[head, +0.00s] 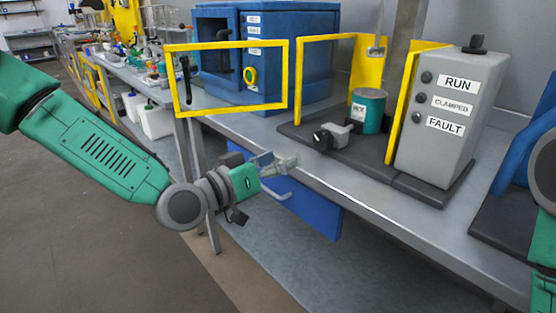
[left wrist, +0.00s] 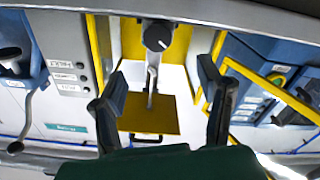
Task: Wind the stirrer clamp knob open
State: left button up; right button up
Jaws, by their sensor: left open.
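The dark round clamp knob (head: 325,140) sits on a grey block at the front of the stirrer's dark base. In the left wrist view the knob (left wrist: 157,36) has a white mark and shows above and between the finger tips. A teal drum (head: 370,110) stands behind it, with a stirrer head (head: 376,48) above. The grey control box (head: 445,120) reads RUN, CLAMPED and FAULT; its lamps look dark. My left gripper (head: 288,164) is open and empty, in front of the bench edge, apart from the knob. Its open fingers (left wrist: 163,75) also show in the left wrist view.
Yellow guard panels (head: 400,100) flank the drum. A yellow frame (head: 230,46) stands before a blue cabinet (head: 310,50) on the left. The bench's front edge (head: 330,192) lies near my left gripper. A blue drawer unit (head: 310,208) hangs below.

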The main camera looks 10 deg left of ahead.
aim_at(319, 142)
pick_arm(q)
jog(key=shift+s, duration=0.15)
jog(key=w+d+m+p, duration=0.1)
jog(key=w+d+p, duration=0.1)
jog(key=w, duration=0.1)
jog(key=w+d+m+p, duration=0.2)
jog(key=w+d, duration=0.1)
jog(key=w, duration=0.1)
jog(key=w+d+m+p, duration=0.1)
jog(key=w+d+p, duration=0.1)
jog(key=w+d, duration=0.1)
jog(key=shift+w+p, duration=0.25)
jog(key=shift+p, duration=0.05)
dwell(0.5)
